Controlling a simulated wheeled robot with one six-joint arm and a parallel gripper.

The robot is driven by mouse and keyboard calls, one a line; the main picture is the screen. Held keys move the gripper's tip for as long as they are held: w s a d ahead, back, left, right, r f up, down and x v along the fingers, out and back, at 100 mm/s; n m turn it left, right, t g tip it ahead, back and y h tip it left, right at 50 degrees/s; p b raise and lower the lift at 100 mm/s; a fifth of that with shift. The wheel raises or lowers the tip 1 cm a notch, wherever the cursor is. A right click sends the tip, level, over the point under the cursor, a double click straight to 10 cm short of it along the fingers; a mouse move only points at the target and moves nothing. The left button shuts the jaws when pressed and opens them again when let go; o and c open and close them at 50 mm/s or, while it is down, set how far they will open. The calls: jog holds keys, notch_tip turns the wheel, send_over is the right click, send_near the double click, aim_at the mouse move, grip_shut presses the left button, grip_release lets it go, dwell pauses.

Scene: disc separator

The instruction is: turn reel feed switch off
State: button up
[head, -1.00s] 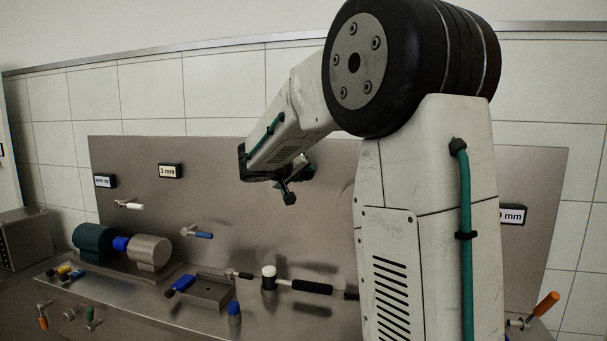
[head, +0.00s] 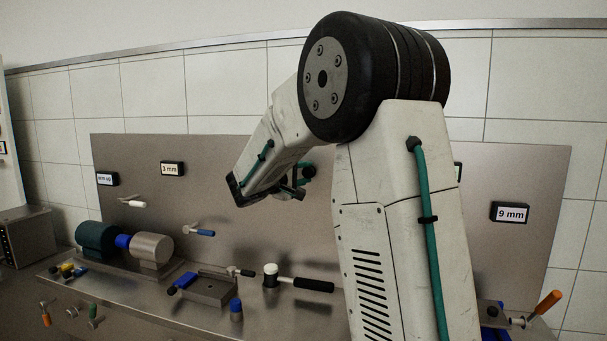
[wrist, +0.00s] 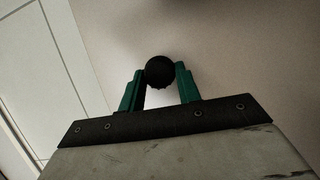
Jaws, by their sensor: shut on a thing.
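In the wrist view my gripper (wrist: 160,78) has its two green fingers shut on a black round knob (wrist: 159,70), one finger on each side. Behind the knob is a plain panel surface. In the head view my gripper (head: 297,188) is in front of the steel back panel (head: 250,155), with a dark round shape (head: 309,171) beside it. The knob's stem is hidden. I cannot tell from the frames whether this knob belongs to the reel feed switch, and no label for that switch is readable.
A white-handled lever (head: 133,203) and a blue-handled lever (head: 201,232) stick out of the panel at left. A teal and steel cylinder unit (head: 150,250), a grey block (head: 205,288) and a black-handled mallet (head: 312,285) are on the bench. An orange handle (head: 547,302) stands at right.

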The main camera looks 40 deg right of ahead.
jog(key=shift+f+n, duration=0.1)
jog(key=shift+n, duration=0.3)
jog(key=o, duration=1)
jog(key=a, duration=0.5)
jog(key=s+a, duration=0.1)
jog(key=a, duration=0.1)
jog(key=shift+s+a, duration=0.1)
jog(key=shift+a, duration=0.25)
